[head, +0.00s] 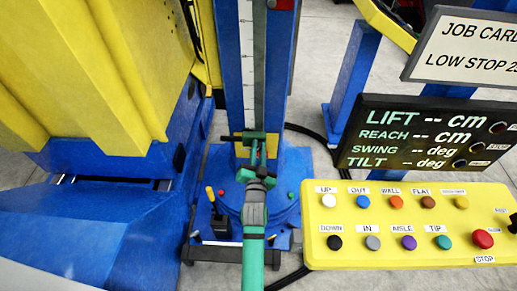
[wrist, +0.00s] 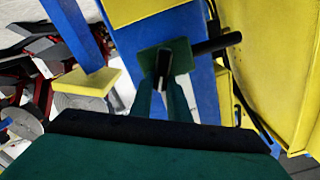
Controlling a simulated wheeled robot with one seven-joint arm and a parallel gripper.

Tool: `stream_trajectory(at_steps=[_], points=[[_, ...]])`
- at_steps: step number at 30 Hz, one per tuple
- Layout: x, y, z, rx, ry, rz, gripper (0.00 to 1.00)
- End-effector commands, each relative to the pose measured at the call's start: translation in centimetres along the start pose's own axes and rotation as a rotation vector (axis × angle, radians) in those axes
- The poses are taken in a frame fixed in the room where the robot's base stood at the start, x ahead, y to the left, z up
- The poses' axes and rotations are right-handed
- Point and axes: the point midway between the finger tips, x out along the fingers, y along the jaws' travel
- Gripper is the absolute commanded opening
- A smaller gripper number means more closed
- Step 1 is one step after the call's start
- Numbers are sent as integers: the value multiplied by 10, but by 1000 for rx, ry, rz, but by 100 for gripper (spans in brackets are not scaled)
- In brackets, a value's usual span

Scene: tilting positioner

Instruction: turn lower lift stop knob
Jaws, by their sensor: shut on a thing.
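The lower lift stop (head: 262,135) shows in the head view as a green block on the blue column, beside the scale strip. A dark bar (head: 229,138) sticks out to its left. In the wrist view the stop shows as a green plate (wrist: 150,62), with the dark bar (wrist: 215,44) reaching up to the right. My gripper (head: 259,160) is right in front of the stop. In the wrist view my gripper (wrist: 163,82) is shut on the small dark knob (wrist: 163,62) at the plate's middle. The fingertips partly hide the knob, so its turn angle is unclear.
A yellow control panel (head: 395,256) with coloured buttons stands at the right, under a dark display (head: 425,135) with dashes for its readings. A job card (head: 465,50) reads LOW STOP, its number cut off. Yellow and blue machine bodywork (head: 90,80) closes off the left.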

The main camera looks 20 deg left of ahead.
Motion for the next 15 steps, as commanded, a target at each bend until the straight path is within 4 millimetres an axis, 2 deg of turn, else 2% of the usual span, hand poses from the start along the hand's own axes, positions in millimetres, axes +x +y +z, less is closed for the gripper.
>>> stream_trajectory(at_steps=[8, 15], points=[[0, -4, 1, -178, -2, -1, 0], [0, -9, 2, -403, -2, -1, 0]])
